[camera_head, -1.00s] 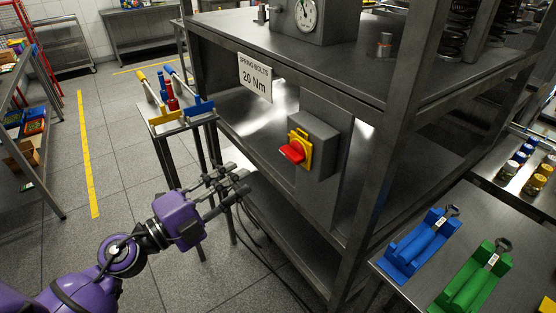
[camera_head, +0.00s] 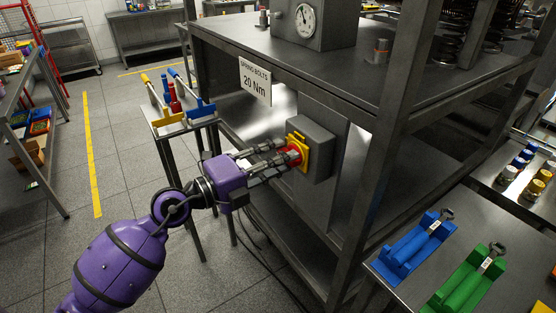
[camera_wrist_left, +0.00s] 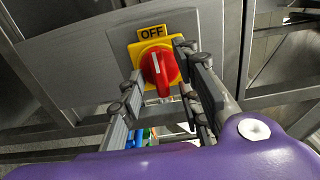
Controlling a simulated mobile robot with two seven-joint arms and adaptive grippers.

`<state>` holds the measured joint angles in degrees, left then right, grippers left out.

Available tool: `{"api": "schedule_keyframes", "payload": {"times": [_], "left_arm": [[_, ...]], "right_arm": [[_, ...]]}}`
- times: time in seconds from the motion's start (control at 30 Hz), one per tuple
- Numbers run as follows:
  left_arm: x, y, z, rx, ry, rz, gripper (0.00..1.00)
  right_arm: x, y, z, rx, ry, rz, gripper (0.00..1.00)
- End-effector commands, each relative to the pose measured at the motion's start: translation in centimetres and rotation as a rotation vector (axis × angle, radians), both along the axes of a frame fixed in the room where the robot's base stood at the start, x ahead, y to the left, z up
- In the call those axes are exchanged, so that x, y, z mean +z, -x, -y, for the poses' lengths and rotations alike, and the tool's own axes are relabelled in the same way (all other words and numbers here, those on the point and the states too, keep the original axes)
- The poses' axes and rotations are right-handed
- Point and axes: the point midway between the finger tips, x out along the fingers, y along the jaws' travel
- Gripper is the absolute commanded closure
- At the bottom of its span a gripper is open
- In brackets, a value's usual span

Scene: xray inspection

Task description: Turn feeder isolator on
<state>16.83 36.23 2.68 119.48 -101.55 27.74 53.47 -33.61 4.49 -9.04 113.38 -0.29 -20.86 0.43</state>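The feeder isolator is a grey box (camera_head: 317,140) on the metal cabinet, with a yellow plate (camera_head: 304,165) and a red rotary handle (camera_head: 294,154). In the left wrist view the red handle (camera_wrist_left: 159,70) stands about upright, its white mark near the top, below a yellow "OFF" label (camera_wrist_left: 151,33). My left gripper (camera_head: 280,156) reaches the handle from the left. In the left wrist view its open fingers (camera_wrist_left: 157,88) stand on either side of the handle, with a gap visible on the left; contact on the right is unclear. My right gripper is not in view.
A "SPRING BOLTS 20 Nm" sign (camera_head: 255,80) hangs above left of the box. A small stand with torque tools (camera_head: 184,113) is behind my left arm. Blue (camera_head: 414,247) and green (camera_head: 470,281) holders lie on the right-hand bench. The cabinet frame post stands right of the box.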

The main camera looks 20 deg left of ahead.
Motion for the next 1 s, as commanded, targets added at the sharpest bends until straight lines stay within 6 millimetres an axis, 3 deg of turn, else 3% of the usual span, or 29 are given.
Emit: {"api": "schedule_keyframes", "payload": {"times": [0.13,0.4,1.0], "left_arm": [[0.0,0.0,0.0,0.000,0.001,-0.001,0.69],[0.0,0.0,0.0,0.000,0.001,-0.001,1.00],[0.3,0.0,-0.1,0.002,-0.120,0.097,1.00]], "right_arm": [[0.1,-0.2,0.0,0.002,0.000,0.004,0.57],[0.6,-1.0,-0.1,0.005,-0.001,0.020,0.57],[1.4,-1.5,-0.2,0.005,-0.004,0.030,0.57]]}}
